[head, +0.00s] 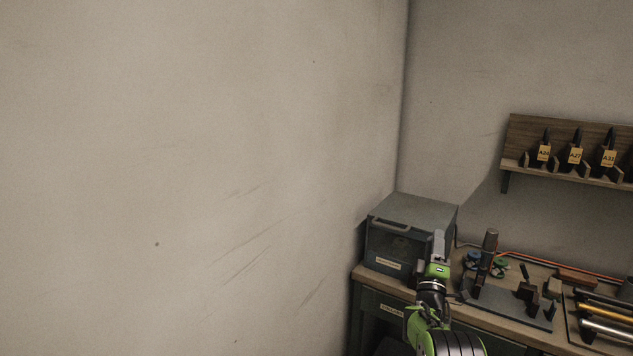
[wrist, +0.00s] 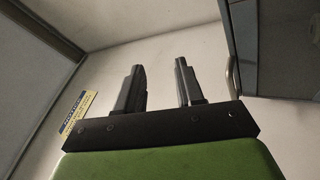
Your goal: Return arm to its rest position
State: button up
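My gripper (head: 438,245) is at the end of my green and black arm in the lower right of the head view. It is raised in front of the grey box at the left end of the workbench. In the wrist view its two dark fingers (wrist: 157,85) stand apart with a clear gap and nothing between them. My gripper is open and empty. The wrist view shows pale wall behind the fingers.
The workbench (head: 385,282) runs along the wall. A grey box (head: 412,214) stands on its left end. A dark fixture with an upright post (head: 487,253) and several small parts stand to the right. Rods (head: 605,312) lie further right. A wall shelf (head: 570,174) holds labelled tools.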

notch_tip(320, 180, up, 10)
jog(key=s+a+f+m+g+p, duration=0.1)
jog(key=s+m+g, duration=0.1)
jog(key=m+g, duration=0.2)
jog(key=s+a+r+m+g+y+p, duration=0.1)
jog(key=s+a+r+m+g+y, duration=0.15)
jog(key=s, duration=0.35)
jog(key=s+a+r+m+g+y+p, duration=0.1)
jog(key=s+a+r+m+g, duration=0.15)
jog(key=s, duration=0.35)
jog(key=s+a+f+m+g+y+p, duration=0.1)
jog(key=s+a+f+g, duration=0.1)
jog(key=s, duration=1)
jog(key=s+a+f+g+y+p, duration=0.1)
jog(key=s+a+f+g+y, duration=0.1)
jog(key=s, duration=1)
jog(key=s+a+f+m+g+y, duration=0.1)
jog(key=s+a+f+g, duration=0.3)
jog(key=s, duration=0.9)
jog(key=shift+a+m+p, duration=0.3)
jog(key=shift+a+p, duration=0.1)
jog(key=shift+a, duration=0.4)
jog(key=shift+s+y, duration=0.1)
jog(key=shift+y, duration=0.15)
jog(key=shift+c, duration=0.3)
